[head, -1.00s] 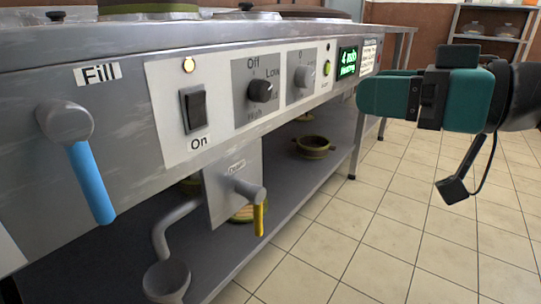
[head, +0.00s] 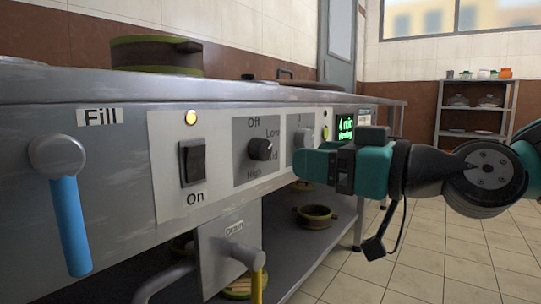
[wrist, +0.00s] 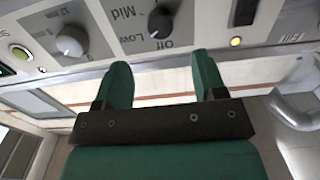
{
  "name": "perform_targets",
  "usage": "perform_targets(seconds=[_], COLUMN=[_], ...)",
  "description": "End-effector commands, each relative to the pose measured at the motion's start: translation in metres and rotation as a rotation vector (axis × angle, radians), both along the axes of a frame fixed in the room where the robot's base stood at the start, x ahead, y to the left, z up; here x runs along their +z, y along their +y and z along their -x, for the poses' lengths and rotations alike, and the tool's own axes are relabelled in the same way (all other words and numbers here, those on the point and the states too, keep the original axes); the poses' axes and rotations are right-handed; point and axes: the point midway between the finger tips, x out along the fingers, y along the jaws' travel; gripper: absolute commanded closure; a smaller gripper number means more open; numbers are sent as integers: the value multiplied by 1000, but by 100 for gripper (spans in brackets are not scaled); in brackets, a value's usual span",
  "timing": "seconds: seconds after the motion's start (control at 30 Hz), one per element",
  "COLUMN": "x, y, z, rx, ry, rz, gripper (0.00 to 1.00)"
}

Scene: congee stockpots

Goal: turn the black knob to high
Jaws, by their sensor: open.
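The black knob (head: 260,149) sits on a grey plate marked Off, Low, Mid and High on the stove's front panel. It also shows at the top of the wrist view (wrist: 160,22), where its pale mark seems to lie near Low; the exact setting is hard to tell. My gripper (head: 301,162) is in front of the panel, to the right of the black knob in the head view, and covers part of the grey knob's plate. In the wrist view its two green fingers (wrist: 160,68) are apart and empty, with the black knob beyond the tips, not between them.
A grey knob (head: 303,139) is right of the black one. A black rocker switch (head: 192,162) and a lit amber lamp (head: 191,118) are left of it. A blue-handled Fill lever (head: 70,225) and yellow-handled Drain lever (head: 256,280) stick out. Tiled floor (head: 440,265) is free at right.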

Motion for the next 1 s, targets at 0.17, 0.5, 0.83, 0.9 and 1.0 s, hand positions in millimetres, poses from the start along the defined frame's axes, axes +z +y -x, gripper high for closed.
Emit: perform_targets(seconds=[0.17,0.5,0.83,0.9,1.0], x=[-3,-1,0,0,0], y=[32,66,68,68,67], z=[-23,-51,-53,-53,-53], rx=[7,2,-1,0,0], ry=[-1,1,1,1,1], rz=[1,-1,1,1,1], gripper=[36,36,36,52,75])
